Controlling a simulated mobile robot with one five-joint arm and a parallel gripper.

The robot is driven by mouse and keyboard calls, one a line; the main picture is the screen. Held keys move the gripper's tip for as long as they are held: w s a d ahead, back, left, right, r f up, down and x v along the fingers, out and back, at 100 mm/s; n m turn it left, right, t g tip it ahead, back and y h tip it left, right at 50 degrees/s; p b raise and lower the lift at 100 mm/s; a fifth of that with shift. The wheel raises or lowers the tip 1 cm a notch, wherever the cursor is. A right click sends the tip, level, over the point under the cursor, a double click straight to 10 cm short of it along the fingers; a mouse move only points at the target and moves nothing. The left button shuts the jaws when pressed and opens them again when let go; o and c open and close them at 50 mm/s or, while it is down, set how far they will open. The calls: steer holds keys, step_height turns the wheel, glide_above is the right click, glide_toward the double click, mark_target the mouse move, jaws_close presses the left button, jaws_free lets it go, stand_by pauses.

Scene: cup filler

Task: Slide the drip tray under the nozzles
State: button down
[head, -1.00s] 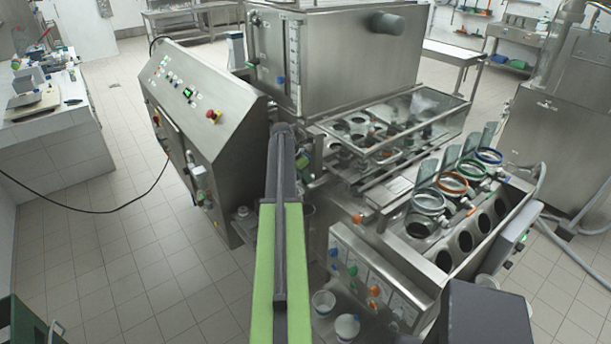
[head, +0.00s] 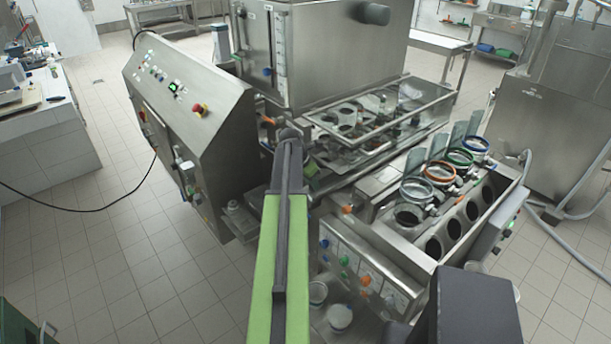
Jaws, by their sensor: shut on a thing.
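My green and dark arm (head: 282,235) reaches forward from the bottom of the picture to a dark rounded joint beside the filling machine (head: 335,60). The jaws of my gripper are hidden behind the arm and the machine's front, so I cannot see what they hold. I cannot pick out the drip tray with certainty. The nozzles are not clearly visible. A clear guard (head: 385,110) covers a plate with round holes below the steel hopper.
A sloped control cabinet (head: 190,110) stands close to the left of my arm. A steel unit with coloured rings (head: 440,172) and round openings is at the right. White cups (head: 340,318) sit low beside my arm. Tiled floor (head: 110,250) is open at the left, crossed by a black cable.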

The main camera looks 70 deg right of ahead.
steer(key=c, duration=1.1)
jaws_free()
steer(key=shift+s+a, duration=0.2)
steer(key=shift+s, duration=0.15)
steer(key=shift+c, duration=0.2)
steer(key=shift+w, duration=0.1)
steer(key=p+v, duration=1.6)
steer(key=v, duration=0.1)
steer(key=shift+r, duration=0.2)
steer(key=shift+d, duration=0.15)
